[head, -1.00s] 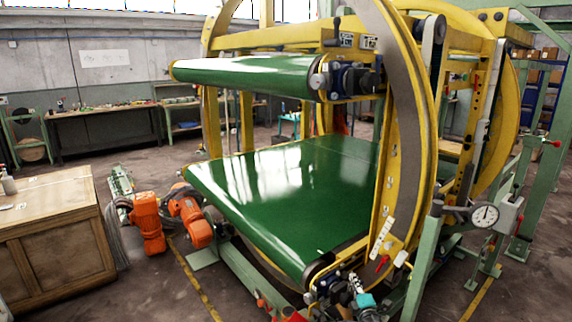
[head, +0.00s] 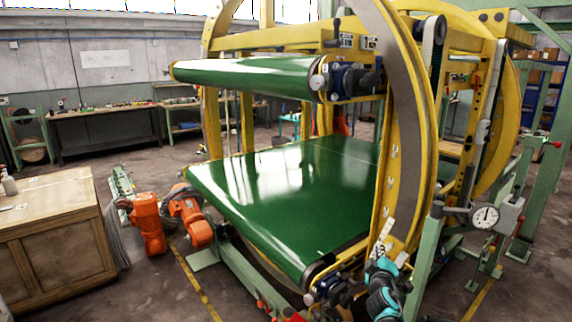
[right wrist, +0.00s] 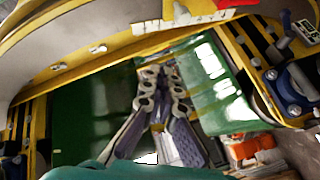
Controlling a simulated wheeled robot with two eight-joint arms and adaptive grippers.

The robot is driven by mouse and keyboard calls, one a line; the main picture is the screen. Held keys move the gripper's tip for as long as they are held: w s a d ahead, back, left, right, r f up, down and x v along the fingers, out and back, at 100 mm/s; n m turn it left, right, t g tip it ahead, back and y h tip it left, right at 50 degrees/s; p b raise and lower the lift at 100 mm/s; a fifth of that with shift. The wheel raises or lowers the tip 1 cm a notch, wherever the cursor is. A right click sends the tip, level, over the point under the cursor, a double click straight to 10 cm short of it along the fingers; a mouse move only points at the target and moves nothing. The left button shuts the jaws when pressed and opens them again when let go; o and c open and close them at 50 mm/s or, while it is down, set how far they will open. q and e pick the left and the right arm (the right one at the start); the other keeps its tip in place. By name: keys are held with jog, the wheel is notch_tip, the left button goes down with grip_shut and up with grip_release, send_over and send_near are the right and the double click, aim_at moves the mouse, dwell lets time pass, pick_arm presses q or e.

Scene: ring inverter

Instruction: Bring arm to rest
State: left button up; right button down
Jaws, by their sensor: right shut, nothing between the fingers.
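My right gripper (head: 379,254) shows at the lower right of the head view, its teal and dark wrist (head: 385,288) below it. It is in front of the lower part of the yellow ring frame (head: 403,200), near the right end of the lower belt. In the right wrist view the two fingers (right wrist: 161,72) lie together, shut and empty. I cannot tell whether the tips touch the frame. My left gripper is not in view.
The ring inverter has a green lower belt (head: 290,185) and an upper belt roller (head: 245,74). A dial gauge (head: 485,216) and green posts stand at right. Floor is free between cabinet and benches.

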jog(key=s+a+r+m+g, duration=0.1)
jog(key=s+m+g, duration=0.15)
jog(key=s, duration=0.75)
jog(key=s+a+r+m+g, duration=0.15)
jog(key=s+m, duration=0.25)
jog(key=s, duration=0.5)
jog(key=s+a+f+m+g+y, duration=0.1)
jog(key=s+a+f, duration=0.3)
jog(key=s, duration=0.6)
jog(key=s+a+f+m+g+y, duration=0.1)
jog(key=s+a+f+g+y, duration=0.2)
jog(key=s, duration=0.8)
notch_tip(320, 180, down, 3)
jog(key=shift+s+a+r+g, duration=0.15)
jog(key=shift+s+a+g, duration=0.15)
jog(key=shift+a+g, duration=0.6)
